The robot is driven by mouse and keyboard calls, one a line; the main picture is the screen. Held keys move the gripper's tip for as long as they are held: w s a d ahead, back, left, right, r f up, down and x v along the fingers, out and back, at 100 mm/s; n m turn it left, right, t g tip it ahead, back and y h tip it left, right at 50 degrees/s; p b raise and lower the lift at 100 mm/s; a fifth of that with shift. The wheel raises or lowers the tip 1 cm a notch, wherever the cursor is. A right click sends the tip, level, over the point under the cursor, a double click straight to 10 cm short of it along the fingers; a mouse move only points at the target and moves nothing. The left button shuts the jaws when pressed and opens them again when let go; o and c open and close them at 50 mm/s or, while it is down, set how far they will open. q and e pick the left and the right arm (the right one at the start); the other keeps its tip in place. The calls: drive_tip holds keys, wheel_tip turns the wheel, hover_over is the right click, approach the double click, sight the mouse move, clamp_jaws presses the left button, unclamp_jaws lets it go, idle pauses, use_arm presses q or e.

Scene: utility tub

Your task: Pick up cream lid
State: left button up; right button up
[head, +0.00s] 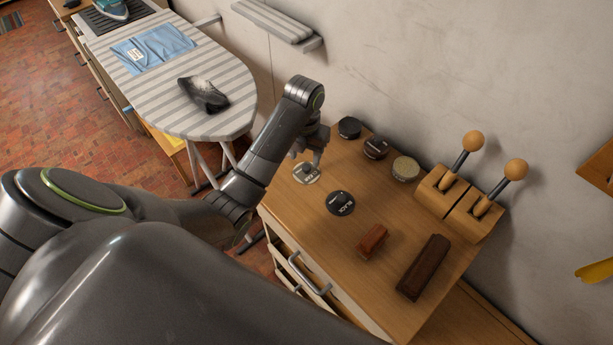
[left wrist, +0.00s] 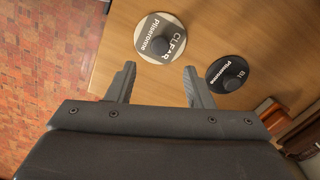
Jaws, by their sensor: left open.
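The cream lid (head: 306,174) lies flat near the far-left edge of the wooden cabinet top, with a dark knob in its middle. It also shows in the left wrist view (left wrist: 149,45), labelled "CLEAR". My left gripper (head: 312,156) is over the lid in the head view and hides part of its far side. In the left wrist view my left gripper (left wrist: 160,76) is open and empty, its fingers apart and pointing toward the lid. I cannot tell the exact height of the fingertips above the wood. My right gripper is not in view.
A black lid (head: 340,204) lies close beside the cream one. Three round tins stand behind: black (head: 349,128), brown (head: 376,149) and cream (head: 405,169). An ironing board (head: 170,95) stands left.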

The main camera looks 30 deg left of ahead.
sight(306, 168)
use_arm(q)
drive_tip(key=shift+w+a+f+p, duration=0.1)
drive_tip(key=shift+f+p, duration=0.1)
drive_tip(key=shift+f, duration=0.8)
drive_tip(key=shift+w+d+f+p, duration=0.1)
drive_tip(key=shift+w+f+p, duration=0.05)
drive_tip(key=shift+f, duration=0.8)
drive_tip(key=shift+w+a+f+p, duration=0.1)
drive_tip(key=shift+f+p, duration=0.1)
drive_tip(key=shift+f, duration=0.8)
clamp_jaws()
drive_tip(key=shift+r, duration=0.1)
